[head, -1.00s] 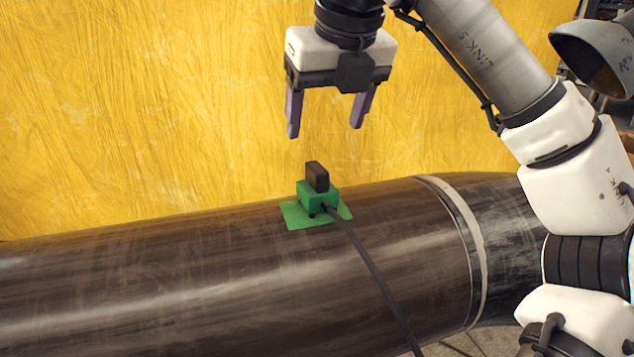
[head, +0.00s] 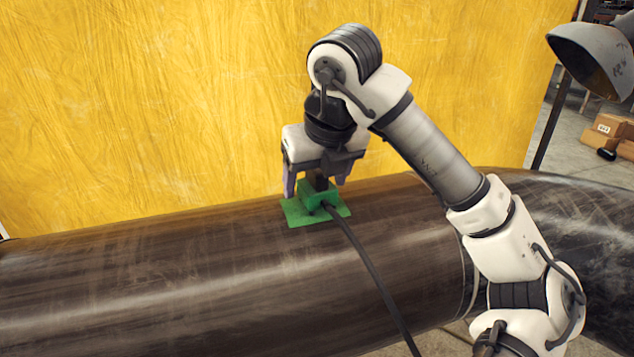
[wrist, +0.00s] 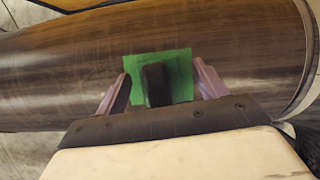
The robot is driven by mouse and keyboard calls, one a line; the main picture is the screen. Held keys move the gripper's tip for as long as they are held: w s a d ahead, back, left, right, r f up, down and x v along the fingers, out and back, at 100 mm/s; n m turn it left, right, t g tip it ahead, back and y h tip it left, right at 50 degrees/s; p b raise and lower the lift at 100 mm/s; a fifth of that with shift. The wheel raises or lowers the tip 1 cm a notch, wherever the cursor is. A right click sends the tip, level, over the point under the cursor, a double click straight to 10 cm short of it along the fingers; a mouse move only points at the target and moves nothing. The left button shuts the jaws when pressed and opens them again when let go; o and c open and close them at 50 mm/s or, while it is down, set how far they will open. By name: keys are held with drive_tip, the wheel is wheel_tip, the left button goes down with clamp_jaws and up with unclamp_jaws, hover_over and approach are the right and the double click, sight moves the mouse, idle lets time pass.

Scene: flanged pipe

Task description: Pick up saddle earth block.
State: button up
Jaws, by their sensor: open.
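The saddle earth block (head: 316,195) is a green block with a dark upright grip on top. It sits on a green patch (head: 296,217) on top of the large dark pipe, with a black cable leaving its front. My gripper (head: 315,188) is open, pointing down, with its purple fingers to either side of the block's dark grip. In the wrist view the dark grip (wrist: 156,84) stands between the two fingertips (wrist: 162,82), with a gap on each side. The block's upper part is partly hidden by my gripper in the head view.
The dark pipe (head: 150,270) runs across the view, with a bend at right. A yellow sheet (head: 130,100) hangs close behind it. The black cable (head: 372,275) drapes down the pipe's front.

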drive_tip(key=shift+x, duration=0.75)
drive_tip(key=shift+r, duration=0.1)
clamp_jaws()
wheel_tip(320, 180, up, 20)
drive_tip(key=b, duration=0.2)
idle(0.4)
